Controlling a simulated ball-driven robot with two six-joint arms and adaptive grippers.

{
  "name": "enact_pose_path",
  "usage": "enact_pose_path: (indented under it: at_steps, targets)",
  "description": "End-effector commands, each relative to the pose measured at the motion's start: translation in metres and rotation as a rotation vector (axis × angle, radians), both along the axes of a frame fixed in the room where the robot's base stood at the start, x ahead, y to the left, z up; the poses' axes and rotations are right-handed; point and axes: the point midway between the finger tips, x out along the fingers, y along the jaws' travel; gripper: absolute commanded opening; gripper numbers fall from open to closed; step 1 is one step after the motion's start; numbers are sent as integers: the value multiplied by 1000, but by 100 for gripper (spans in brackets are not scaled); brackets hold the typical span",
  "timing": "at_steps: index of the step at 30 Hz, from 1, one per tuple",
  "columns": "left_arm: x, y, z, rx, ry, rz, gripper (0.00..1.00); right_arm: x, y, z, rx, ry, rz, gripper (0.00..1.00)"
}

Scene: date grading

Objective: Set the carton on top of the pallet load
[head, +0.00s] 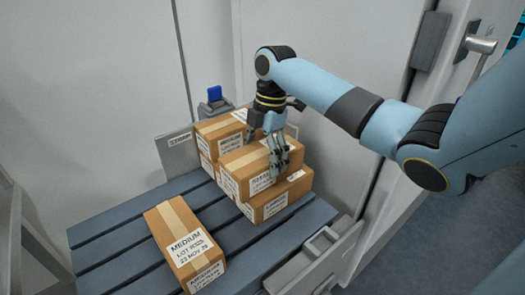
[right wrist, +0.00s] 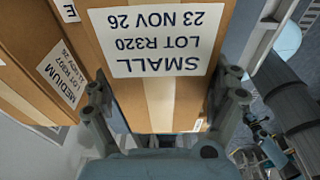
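A small brown carton (head: 236,168) with a tape stripe is at the top of the stack, over the near end of the load. Its label reads SMALL, LOT R320 in the right wrist view (right wrist: 155,40). My right gripper (head: 264,150) comes down over it, one finger at its near right side, the other at its far side. I cannot tell whether the carton's underside touches the load. The slatted blue-grey pallet (head: 120,240) carries everything. My left gripper is out of view.
A taped carton marked MEDIUM (head: 178,225) lies apart at the pallet's front. Other cartons (head: 280,203) form the load, one (head: 222,127) behind the held one. White walls (head: 110,100) stand close behind. The pallet's left slats are bare.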

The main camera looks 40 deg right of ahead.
Motion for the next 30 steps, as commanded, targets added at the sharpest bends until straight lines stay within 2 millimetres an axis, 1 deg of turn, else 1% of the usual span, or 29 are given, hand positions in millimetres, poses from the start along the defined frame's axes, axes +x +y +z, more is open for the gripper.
enact_pose_path:
  at_steps: [8,11,14,17,21,24,27,30]
  targets:
    - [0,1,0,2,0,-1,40,0,0,0,0,0,0,100]
    - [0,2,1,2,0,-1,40,0,0,5,-1,-1,0,100]
    - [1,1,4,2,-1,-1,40,0,-3,17,-2,-2,-1,100]
    - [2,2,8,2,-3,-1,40,0,-6,39,-3,-3,1,100]
    - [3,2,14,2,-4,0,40,0,-11,72,-2,-4,0,100]
    - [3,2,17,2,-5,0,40,-1,-14,92,-2,-3,1,100]
    - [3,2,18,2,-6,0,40,-2,-16,107,-2,-2,0,100]
    - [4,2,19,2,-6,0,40,-2,-17,117,0,-2,0,100]
